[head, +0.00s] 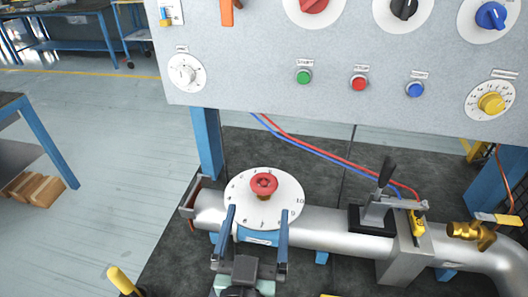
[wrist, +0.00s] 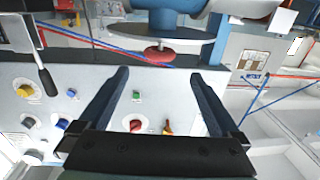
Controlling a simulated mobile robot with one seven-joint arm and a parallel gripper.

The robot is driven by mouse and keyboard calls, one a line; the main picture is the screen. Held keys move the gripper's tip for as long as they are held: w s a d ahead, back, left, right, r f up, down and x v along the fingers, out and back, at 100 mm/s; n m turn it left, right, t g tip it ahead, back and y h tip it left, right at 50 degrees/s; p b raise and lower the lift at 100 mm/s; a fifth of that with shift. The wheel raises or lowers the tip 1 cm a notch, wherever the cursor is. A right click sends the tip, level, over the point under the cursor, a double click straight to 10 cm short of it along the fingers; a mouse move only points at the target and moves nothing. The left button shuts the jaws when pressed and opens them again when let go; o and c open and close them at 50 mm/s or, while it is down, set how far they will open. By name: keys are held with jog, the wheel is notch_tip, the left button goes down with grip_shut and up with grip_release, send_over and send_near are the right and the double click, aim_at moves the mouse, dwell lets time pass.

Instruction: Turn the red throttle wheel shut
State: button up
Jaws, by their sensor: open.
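The red throttle wheel (head: 264,184) sits at the centre of a round white dial plate (head: 282,212) on top of the silver pipe. The dial has marks around its rim. In the wrist view, which looks upside down, the red wheel (wrist: 159,56) is ahead of the fingertips near the top. My gripper (head: 258,210) is open and empty, on the near side of the wheel, with its two blue fingers spread wide across the front of the dial. The gripper (wrist: 159,73) also shows in the wrist view. The wheel is not between the fingers. The wheel's pointer setting is too small to read.
A grey control panel (head: 330,50) with knobs and buttons stands behind and above the pipe. A black-handled lever (head: 385,172) and a brass valve (head: 470,234) are to the right on the pipe (head: 335,225). Red and blue hoses run behind. Open floor (head: 115,150) lies left.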

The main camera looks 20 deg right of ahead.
aim_at(266, 172)
jog(key=p+x, duration=0.3)
jog(key=x, duration=0.9)
jog(key=shift+w+d+f, duration=0.15)
jog(key=shift+w+d, duration=0.1)
jog(key=shift+c, duration=0.3)
jog(key=c, duration=1.3)
jog(key=m+h+b, duration=0.1)
jog(key=b, duration=0.2)
jog(key=shift+f+g+b, duration=0.2)
jog(key=shift+g+b, duration=0.2)
jog(key=m+g+h+b, duration=0.1)
jog(key=b, duration=0.2)
jog(key=shift+s+d+h+b, duration=0.1)
jog(key=shift+d+h+b, duration=0.05)
jog(key=shift+h+b, duration=0.25)
jog(key=shift+s+d+r+m+g+h+b, duration=0.2)
jog(key=shift+m+g+h+b, duration=0.3)
jog(key=shift+b, duration=0.3)
jog(key=shift+r, duration=0.1)
jog(key=o, duration=1.4)
jog(key=shift+c, duration=0.2)
